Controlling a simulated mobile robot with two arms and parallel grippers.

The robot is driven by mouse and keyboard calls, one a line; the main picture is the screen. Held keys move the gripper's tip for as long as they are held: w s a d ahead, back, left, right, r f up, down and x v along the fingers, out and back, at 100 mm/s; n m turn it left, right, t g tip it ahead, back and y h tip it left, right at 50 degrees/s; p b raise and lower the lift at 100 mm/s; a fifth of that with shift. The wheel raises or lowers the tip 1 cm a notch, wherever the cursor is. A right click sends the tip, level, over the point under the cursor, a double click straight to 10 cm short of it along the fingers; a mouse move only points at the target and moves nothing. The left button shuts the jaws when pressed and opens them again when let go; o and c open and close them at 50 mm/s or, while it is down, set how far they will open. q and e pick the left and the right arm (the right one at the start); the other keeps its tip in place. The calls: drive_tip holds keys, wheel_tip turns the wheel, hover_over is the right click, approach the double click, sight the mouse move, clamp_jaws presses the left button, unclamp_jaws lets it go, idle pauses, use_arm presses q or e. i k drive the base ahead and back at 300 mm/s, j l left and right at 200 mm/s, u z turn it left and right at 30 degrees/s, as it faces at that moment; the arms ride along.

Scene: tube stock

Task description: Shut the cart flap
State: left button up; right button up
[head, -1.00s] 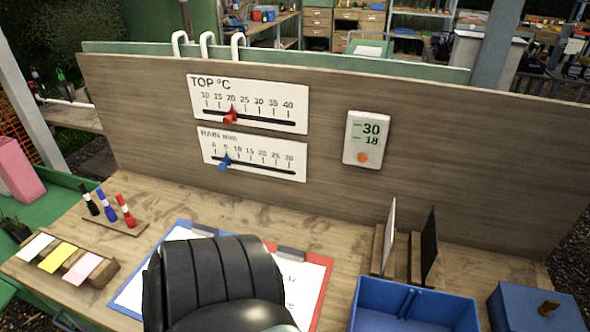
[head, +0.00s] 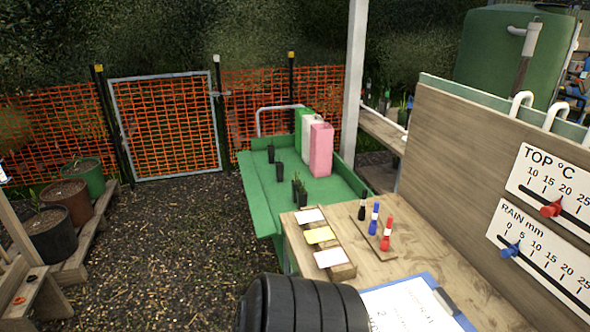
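A green cart (head: 335,190) with a white push handle (head: 279,107) stands behind the wooden desk, in the middle of the head view. A green panel (head: 258,205) on its left side slopes outward and down, away from the cart bed; it looks like the flap, lowered. Several small black plant pots (head: 280,171) and tall green, white and pink blocks (head: 321,150) stand on the cart. Neither gripper is in view; only a black ribbed part of my arm shows at the bottom.
The wooden desk (head: 435,235) holds cards, three pens and a blue clipboard (head: 450,310). Gravel ground (head: 180,230) is open left of the cart. Potted plants on a wooden step (head: 80,255) line the left. A mesh gate (head: 165,125) stands behind.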

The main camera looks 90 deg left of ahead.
sight(264, 226)
drive_tip(key=j+u, duration=0.2)
drive_tip(key=u, duration=0.25)
drive_tip(key=j+u, duration=0.2)
drive_tip(key=u, duration=0.3)
drive_tip(key=j+u, duration=0.25)
drive_tip(key=u, duration=0.2)
drive_tip(key=j+u, duration=0.2)
drive_tip(key=u, duration=0.25)
drive_tip(key=i+j+u, duration=0.25)
drive_tip(key=j, duration=0.25)
drive_tip(key=i+j+u, duration=0.3)
drive_tip(key=i+j+z, duration=0.1)
drive_tip(key=j+z, duration=0.15)
drive_tip(key=j, duration=0.75)
drive_tip(key=j+z, duration=0.2)
drive_tip(key=j, duration=0.75)
drive_tip(key=i+j, duration=0.05)
